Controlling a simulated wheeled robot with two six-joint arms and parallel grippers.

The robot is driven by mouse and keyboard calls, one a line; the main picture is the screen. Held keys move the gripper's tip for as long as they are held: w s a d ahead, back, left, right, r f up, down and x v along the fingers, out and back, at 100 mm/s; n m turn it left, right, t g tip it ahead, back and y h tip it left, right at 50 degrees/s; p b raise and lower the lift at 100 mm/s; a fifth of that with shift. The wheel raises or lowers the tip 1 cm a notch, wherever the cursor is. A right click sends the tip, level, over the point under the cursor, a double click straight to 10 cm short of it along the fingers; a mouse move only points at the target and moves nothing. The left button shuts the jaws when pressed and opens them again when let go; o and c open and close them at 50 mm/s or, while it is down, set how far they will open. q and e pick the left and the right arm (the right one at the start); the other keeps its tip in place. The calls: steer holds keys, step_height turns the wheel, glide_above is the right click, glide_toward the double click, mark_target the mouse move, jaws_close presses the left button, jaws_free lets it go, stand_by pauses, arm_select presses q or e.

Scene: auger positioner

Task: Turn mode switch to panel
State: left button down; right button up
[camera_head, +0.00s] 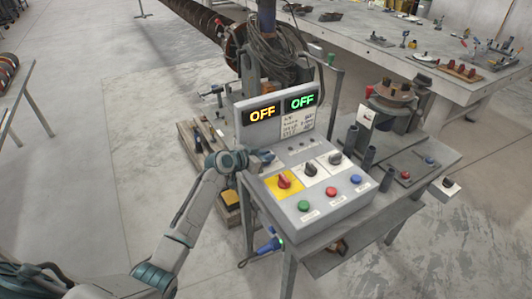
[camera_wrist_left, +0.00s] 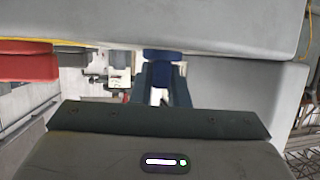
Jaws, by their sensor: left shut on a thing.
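The sloped grey control box (camera_head: 345,205) stands on a metal table in the head view. My left gripper (camera_head: 266,158) reaches its upper left part and is shut on a small blue knob (camera_wrist_left: 163,72), seen between the fingers in the wrist view. The gripper hides most of this knob in the head view. I cannot read its label or setting. A red knob (camera_head: 284,181) on a yellow plate sits nearer the front. Dark selector knobs (camera_head: 310,169) and (camera_head: 335,158) sit to its right. My right gripper is not in view.
Two displays (camera_head: 282,107) above the box both read OFF. Green (camera_head: 304,206), red (camera_head: 332,194) and blue (camera_head: 356,180) buttons line its front. Dark upright tubes (camera_head: 351,138) stand to the right. A wooden pallet (camera_head: 190,135) lies left of the table.

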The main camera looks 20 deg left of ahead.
arm_select(q)
steer(key=n+y+p, duration=0.1)
steer(key=p, duration=0.1)
steer(key=n+y+p, duration=0.2)
steer(key=p, duration=0.1)
steer(key=n+t+y+p, duration=0.1)
steer(key=y+p, duration=0.1)
steer(key=p, duration=0.1)
steer(key=shift+d+r+n, duration=0.1)
steer(key=shift+r+n, duration=0.2)
steer(key=shift+n, duration=0.1)
steer(key=shift+f+n+y+p, duration=0.2)
steer(key=shift+n+y+p, duration=0.35)
steer(key=shift+y, duration=0.25)
steer(key=shift+f+n+y, duration=0.1)
steer(key=shift+n+y, duration=0.15)
steer(key=shift+y, duration=0.15)
steer(key=shift+f+n+y+b, duration=0.1)
steer(key=shift+n+y+b, duration=0.5)
steer(key=shift+y, duration=0.1)
steer(key=shift+n+y+b, duration=0.3)
steer(key=shift+b, duration=0.15)
steer(key=c, duration=1.4)
jaws_free()
